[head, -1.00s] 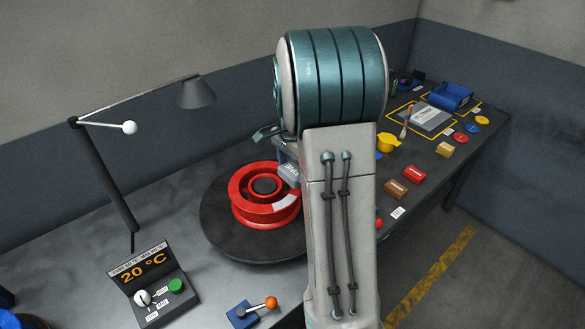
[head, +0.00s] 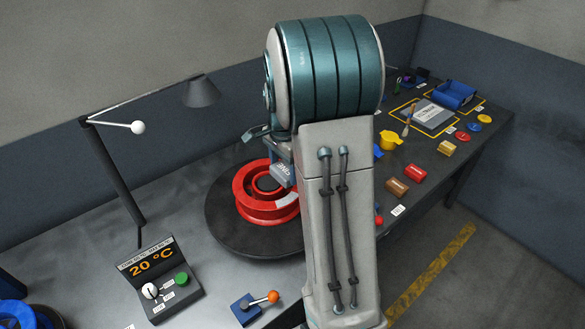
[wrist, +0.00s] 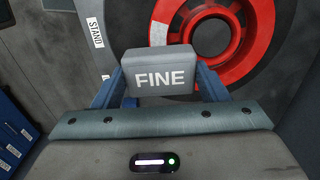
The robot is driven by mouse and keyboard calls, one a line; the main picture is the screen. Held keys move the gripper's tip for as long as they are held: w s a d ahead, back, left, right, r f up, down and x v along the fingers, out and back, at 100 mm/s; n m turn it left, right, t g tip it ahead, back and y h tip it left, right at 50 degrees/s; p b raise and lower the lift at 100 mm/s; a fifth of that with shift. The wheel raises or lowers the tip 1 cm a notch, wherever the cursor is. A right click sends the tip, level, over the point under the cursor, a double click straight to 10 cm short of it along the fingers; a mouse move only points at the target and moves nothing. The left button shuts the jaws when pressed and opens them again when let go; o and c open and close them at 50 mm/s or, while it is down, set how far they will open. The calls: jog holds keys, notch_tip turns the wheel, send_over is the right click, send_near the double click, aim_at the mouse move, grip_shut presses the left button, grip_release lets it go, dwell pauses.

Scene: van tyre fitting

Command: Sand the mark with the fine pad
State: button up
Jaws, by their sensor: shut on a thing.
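My gripper (wrist: 162,88) is shut on the grey fine pad (wrist: 165,68), marked FINE, which also shows in the head view (head: 283,174). The pad is at the right back side of the red wheel rim (head: 264,216), which lies flat on a round black turntable (head: 232,238). A pale grey patch (head: 287,199) is on the rim's right side, near the pad; it also shows in the wrist view (wrist: 158,30), beyond the pad. I cannot tell whether the pad touches the rim.
A control box (head: 160,280) reading 20 °C and a lever with an orange knob (head: 272,297) stand in front. A lamp (head: 118,175) stands at left. A yellow cup (head: 391,140), red block (head: 415,173) and brown block (head: 397,187) lie right of my arm.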

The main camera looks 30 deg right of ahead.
jog(key=shift+s+a+f+b, duration=0.1)
jog(key=shift+a+f+b, duration=0.35)
jog(key=shift+f, duration=0.3)
jog(key=shift+s+a+f+b, duration=0.1)
jog(key=shift+a+f+b, duration=0.2)
jog(key=shift+f+b, duration=0.35)
jog(key=shift+s+a+f+b, duration=0.1)
jog(key=shift+a+f+b, duration=0.3)
jog(key=shift+f, duration=0.4)
jog(key=shift+s, duration=0.1)
